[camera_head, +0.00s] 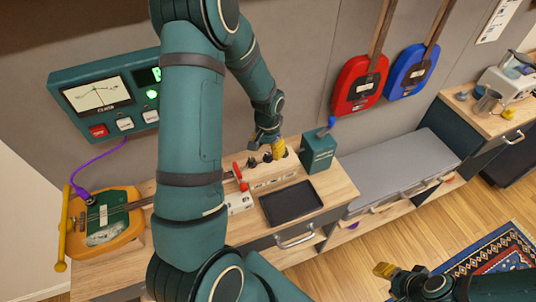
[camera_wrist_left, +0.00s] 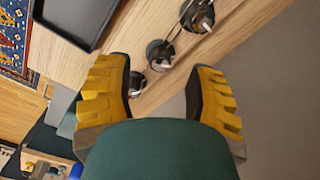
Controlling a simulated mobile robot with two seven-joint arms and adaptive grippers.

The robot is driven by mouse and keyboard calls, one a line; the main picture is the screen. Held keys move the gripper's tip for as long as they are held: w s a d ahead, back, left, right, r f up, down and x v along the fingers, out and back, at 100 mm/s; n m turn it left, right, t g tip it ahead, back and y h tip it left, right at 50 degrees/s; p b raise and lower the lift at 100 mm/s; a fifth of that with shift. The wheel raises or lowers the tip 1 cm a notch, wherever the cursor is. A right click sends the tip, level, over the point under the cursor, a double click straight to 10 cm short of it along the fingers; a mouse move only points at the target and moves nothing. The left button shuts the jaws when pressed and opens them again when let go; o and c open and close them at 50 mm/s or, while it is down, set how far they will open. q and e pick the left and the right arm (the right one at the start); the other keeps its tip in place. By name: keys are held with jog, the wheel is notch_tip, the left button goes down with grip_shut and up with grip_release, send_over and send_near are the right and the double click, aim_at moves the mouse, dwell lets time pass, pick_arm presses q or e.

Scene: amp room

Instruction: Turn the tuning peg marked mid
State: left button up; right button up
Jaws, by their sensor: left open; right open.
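A row of dark tuning pegs (camera_head: 253,162) stands on a pale block on the wooden bench, below my left gripper. In the left wrist view one peg (camera_wrist_left: 160,54) lies just beyond the gap between the fingertips. Another peg (camera_wrist_left: 137,84) shows beside the left finger, and a third peg (camera_wrist_left: 201,16) is further up. I cannot read any marking, so I cannot tell which is mid. My left gripper (camera_head: 267,152) is open and empty, with its yellow fingers (camera_wrist_left: 158,80) spread wide. My right gripper (camera_head: 390,277) is open above the floor, away from the bench.
A black tray (camera_head: 291,204) lies in front of the pegs. A teal box (camera_head: 318,152) with a blue knob stands to their right. A red lever (camera_head: 239,173) is at their left. An orange guitar (camera_head: 105,222) and a tuner panel (camera_head: 108,97) are further left.

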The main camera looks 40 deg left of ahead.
aim_at(268, 154)
pick_arm(q)
jog(key=shift+f, duration=1.65)
grip_shut()
jog(key=m, duration=0.2)
jog(key=shift+m+b, duration=0.4)
jog(key=shift+m, duration=1.5)
